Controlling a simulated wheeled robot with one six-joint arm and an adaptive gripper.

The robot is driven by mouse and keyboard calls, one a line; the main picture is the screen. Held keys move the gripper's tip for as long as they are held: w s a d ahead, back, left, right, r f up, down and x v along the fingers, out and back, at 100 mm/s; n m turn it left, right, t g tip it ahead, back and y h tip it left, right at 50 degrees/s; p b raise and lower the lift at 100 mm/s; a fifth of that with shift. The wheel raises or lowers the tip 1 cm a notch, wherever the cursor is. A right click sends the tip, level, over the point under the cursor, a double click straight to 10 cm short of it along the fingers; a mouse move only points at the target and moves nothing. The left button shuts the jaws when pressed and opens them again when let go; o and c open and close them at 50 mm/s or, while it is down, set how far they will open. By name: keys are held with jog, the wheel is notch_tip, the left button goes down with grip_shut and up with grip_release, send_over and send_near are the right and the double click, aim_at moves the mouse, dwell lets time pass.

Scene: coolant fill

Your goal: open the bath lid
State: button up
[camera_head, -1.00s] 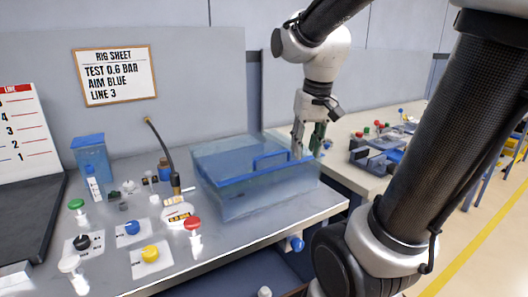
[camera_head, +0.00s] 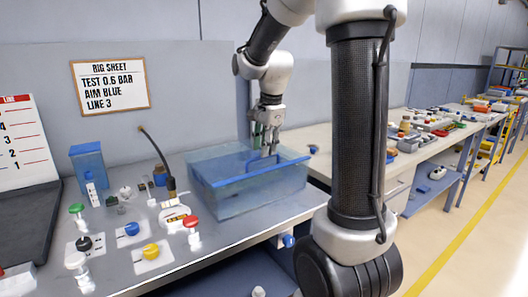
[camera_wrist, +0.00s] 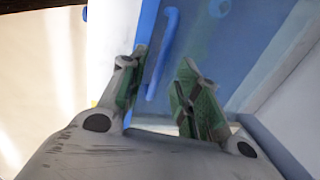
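The bath (camera_head: 250,199) is a clear, blue-tinted box on the grey bench. Its blue lid (camera_head: 222,167) appears to lie flat across the top, with a blue bar handle (camera_head: 263,165) standing up from it. My gripper (camera_head: 265,150) points down over the lid, with its fingertips close to the handle. In the wrist view the green-padded fingers (camera_wrist: 165,88) are apart, and the blue handle (camera_wrist: 167,50) runs lengthwise through the gap between them, nearer the left finger. I cannot tell whether a finger touches it.
Left of the bath stand a black hose (camera_head: 158,158), a gauge, a blue-lidded container (camera_head: 88,165) and several coloured knobs, including a red one (camera_head: 191,220). A wall is close behind. A second bench (camera_head: 318,138) stands to the right.

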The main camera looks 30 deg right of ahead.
jog(key=shift+w+f, duration=0.2)
jog(key=shift+f, duration=0.9)
grip_shut()
jog(key=shift+r, duration=0.2)
